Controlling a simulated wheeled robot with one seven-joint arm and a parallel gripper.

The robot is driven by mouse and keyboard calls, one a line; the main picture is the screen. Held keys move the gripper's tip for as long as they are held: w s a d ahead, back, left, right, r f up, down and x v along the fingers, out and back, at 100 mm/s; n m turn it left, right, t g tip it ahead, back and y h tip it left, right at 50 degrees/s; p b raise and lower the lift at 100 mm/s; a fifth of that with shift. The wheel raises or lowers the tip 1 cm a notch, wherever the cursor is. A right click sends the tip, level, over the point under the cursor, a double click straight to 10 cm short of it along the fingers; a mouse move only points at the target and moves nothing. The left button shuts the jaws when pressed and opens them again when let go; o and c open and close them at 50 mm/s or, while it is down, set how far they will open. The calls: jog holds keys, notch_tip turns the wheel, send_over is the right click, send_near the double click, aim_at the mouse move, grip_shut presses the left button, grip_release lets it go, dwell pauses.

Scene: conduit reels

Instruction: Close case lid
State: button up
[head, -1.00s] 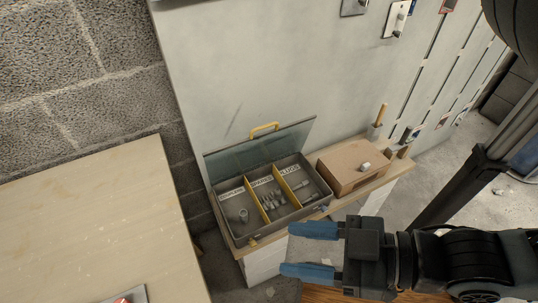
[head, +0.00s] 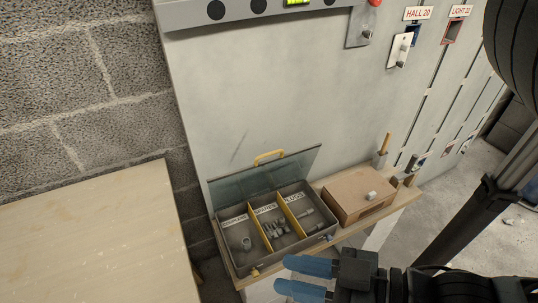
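The case (head: 288,251) stands open on a narrow wooden shelf against the grey panel. Its see-through lid (head: 235,184) is raised at the back, with a yellow handle (head: 269,156) on its top edge. Yellow dividers split the case into three labelled compartments holding small grey fittings. My gripper (head: 292,277) is in front of the case and lower in the head view, with two blue fingers spread apart and nothing between them. It is not touching the lid.
A pale wooden table (head: 90,235) fills the lower left. The panel (head: 250,90) rises behind the lid.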

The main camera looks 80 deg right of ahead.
jog(key=w+d+f+m+h+b, duration=0.1)
jog(key=w+d+f+m, duration=0.1)
jog(key=m, duration=0.1)
jog(key=w+d+f+m+h+b, duration=0.1)
jog(key=w+d+f+m+h, duration=0.1)
jog(key=d+m, duration=0.1)
jog(key=w+d+f+m+h+b, duration=0.1)
jog(key=w+d+f+m+h, duration=0.1)
jog(key=m, duration=0.1)
jog(key=shift+w+d+f, duration=0.1)
jog(key=shift+w+d, duration=0.1)
jog(key=shift+c, duration=0.6)
jog(key=m+g+h+b, duration=0.35)
jog(key=m+h, duration=0.45)
jog(key=m, duration=0.9)
send_over(266, 166)
jog(key=shift+w+d+f+b, duration=0.1)
jog(key=shift+d+f+b, duration=0.15)
jog(key=shift+f, duration=0.45)
jog(key=shift+w+d+f+b, duration=0.1)
jog(key=shift+d+f, duration=0.1)
jog(key=shift+f, duration=0.5)
grip_shut()
